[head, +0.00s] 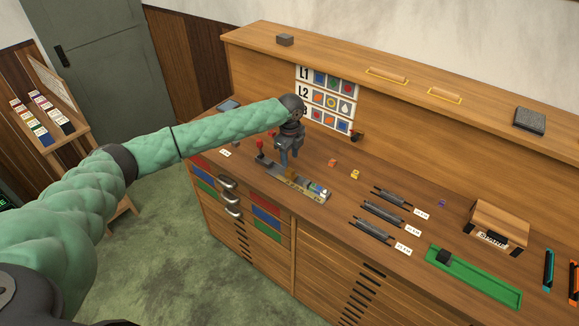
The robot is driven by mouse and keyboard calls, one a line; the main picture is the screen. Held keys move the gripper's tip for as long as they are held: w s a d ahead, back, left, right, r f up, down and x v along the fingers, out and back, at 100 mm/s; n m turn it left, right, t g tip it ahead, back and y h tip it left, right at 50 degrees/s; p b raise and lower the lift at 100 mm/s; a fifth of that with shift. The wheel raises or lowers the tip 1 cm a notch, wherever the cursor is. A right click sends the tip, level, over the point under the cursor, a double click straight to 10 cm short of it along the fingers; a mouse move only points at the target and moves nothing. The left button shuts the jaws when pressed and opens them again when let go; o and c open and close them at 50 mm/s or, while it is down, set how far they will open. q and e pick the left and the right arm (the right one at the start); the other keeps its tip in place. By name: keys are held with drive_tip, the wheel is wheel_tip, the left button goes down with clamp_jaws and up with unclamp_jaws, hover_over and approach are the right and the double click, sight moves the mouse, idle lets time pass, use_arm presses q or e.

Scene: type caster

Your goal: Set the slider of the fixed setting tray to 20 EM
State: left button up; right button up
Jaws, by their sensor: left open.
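A long narrow metal tray (306,194), which looks like the setting tray, lies on the wooden bench at picture centre. A small brown block (289,174) sits on it, perhaps its slider. A red knob (259,145) stands at its far left end, and small blue and white pieces (318,189) lie at its near right end. My left gripper (284,164) is open and points down at the tray, just above or around the brown block; contact cannot be told. Any scale marks are too small to read. My right gripper is not in view.
Several dark slotted trays (382,212) with white labels lie to the right. A green tray (480,279) holds a dark block (444,256). A wooden box (497,227) stands at the right. Small orange (332,163) and yellow (354,174) pieces lie behind the tray, before a picture chart (328,98).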

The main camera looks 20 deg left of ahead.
sight(290, 170)
use_arm(q)
wheel_tip(290, 170, down, 4)
drive_tip(key=shift+s+f+p, duration=0.1)
drive_tip(key=shift+f+p, duration=0.15)
drive_tip(key=shift+p, duration=0.9)
drive_tip(key=shift+f, duration=0.8)
clamp_jaws()
